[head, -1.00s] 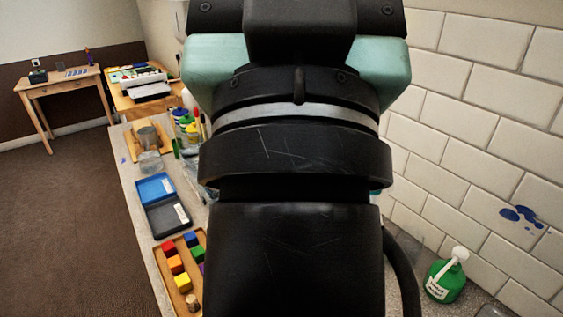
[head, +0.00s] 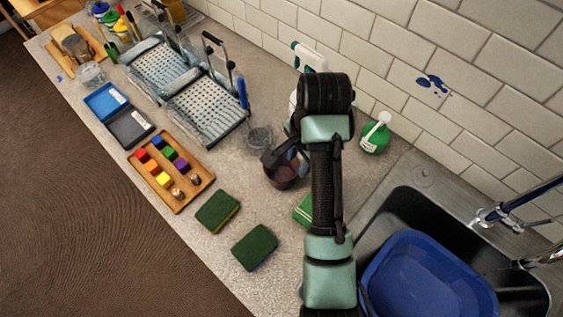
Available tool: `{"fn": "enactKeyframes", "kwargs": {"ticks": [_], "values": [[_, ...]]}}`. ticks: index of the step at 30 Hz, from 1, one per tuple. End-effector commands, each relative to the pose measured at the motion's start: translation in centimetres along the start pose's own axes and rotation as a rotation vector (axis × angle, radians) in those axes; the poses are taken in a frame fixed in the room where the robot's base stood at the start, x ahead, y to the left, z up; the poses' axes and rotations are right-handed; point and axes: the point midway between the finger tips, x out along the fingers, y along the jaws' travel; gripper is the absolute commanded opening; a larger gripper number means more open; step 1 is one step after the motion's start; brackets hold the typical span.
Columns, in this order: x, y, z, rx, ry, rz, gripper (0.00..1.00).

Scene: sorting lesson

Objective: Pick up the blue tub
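The blue tub (head: 428,278) sits in the metal sink at the lower right of the head view. Its left side is partly hidden behind my arm, and its bottom edge runs to the picture's edge. My gripper (head: 284,158) is over the counter, up and left of the tub and well apart from it. It is at a dark jar with reddish-brown contents (head: 286,178), which it partly covers. The fingers are small and dark, so I cannot tell whether they are open or touch the jar.
A tap (head: 510,212) reaches over the sink (head: 408,196) from the right. A green soap bottle (head: 375,135) stands by the tiled wall. Two green sponges (head: 255,247), a wooden tray of coloured blocks (head: 182,204) and grey racks (head: 205,110) lie left of my arm.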

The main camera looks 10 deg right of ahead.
Motion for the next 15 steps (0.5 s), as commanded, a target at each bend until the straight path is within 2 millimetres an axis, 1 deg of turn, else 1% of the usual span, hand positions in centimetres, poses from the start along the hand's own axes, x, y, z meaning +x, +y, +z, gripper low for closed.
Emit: {"fn": "enactKeyframes", "kwargs": {"ticks": [2, 9, 12, 15], "values": [[1.1, 0.3, 0.1, 0.007, -0.009, 0.013, 0.39], [5.5, 0.2, 0.1, 0.003, -0.006, 0.009, 0.39], [6.8, 0.2, 0.1, 0.003, -0.005, 0.007, 0.39], [7.4, 0.2, 0.0, 0.002, -0.003, 0.005, 0.39]]}}
